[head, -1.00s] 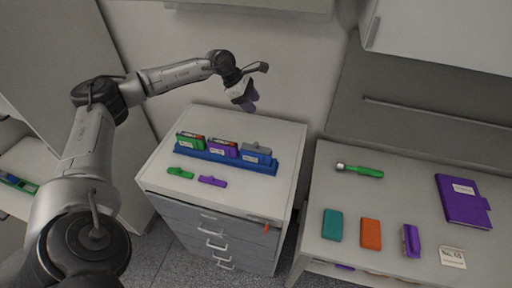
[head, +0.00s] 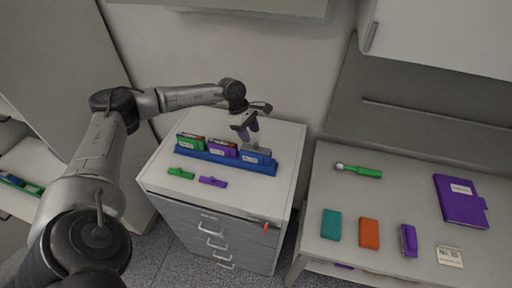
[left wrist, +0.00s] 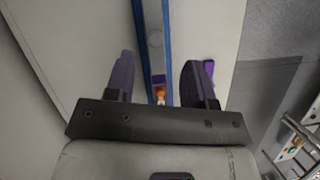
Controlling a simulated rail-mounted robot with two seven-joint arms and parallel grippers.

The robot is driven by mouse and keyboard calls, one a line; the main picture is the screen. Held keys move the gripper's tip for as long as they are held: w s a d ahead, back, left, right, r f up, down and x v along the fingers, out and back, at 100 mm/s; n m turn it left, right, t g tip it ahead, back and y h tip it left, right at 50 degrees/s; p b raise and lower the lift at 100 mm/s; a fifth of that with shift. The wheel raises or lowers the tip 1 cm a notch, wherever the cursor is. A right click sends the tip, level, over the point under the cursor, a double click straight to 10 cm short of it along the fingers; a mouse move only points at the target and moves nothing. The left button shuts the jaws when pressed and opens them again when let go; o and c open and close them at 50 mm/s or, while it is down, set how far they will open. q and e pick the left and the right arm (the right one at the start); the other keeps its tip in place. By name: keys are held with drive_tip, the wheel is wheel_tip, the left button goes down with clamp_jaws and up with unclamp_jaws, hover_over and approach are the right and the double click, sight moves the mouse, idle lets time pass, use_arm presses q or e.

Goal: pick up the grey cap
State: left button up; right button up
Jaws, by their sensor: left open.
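The grey cap (head: 257,149) sits on top of the blue-grey battery block (head: 255,157) at the right end of the blue rack (head: 210,160), on the drawer cabinet. My left gripper (head: 248,138) is open and points down, just above and behind the grey cap in the head view. I cannot tell whether it touches the cap. In the left wrist view, the two purple fingers (left wrist: 160,85) are spread apart over the blue rack (left wrist: 167,40). The grey cap cannot be made out clearly there. My right gripper is not in view.
Green and purple battery blocks stand in the rack to the left. A green cap (head: 180,173) and a purple cap (head: 212,182) lie in front. The side table (head: 400,195) holds a green-handled tool (head: 360,171), a purple notebook (head: 461,200) and several small blocks.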

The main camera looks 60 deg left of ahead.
sight(255, 144)
use_arm(q)
drive_tip(key=x, duration=0.2)
drive_tip(key=p+x, duration=0.1)
drive_tip(key=x, duration=0.1)
drive_tip(key=shift+w+a+p, duration=0.1)
drive_tip(key=shift+w+p, duration=0.15)
drive_tip(key=shift+p, duration=0.05)
drive_tip(key=shift+w+f, duration=0.1)
drive_tip(key=shift+f, duration=0.55)
drive_tip(key=c, duration=0.9)
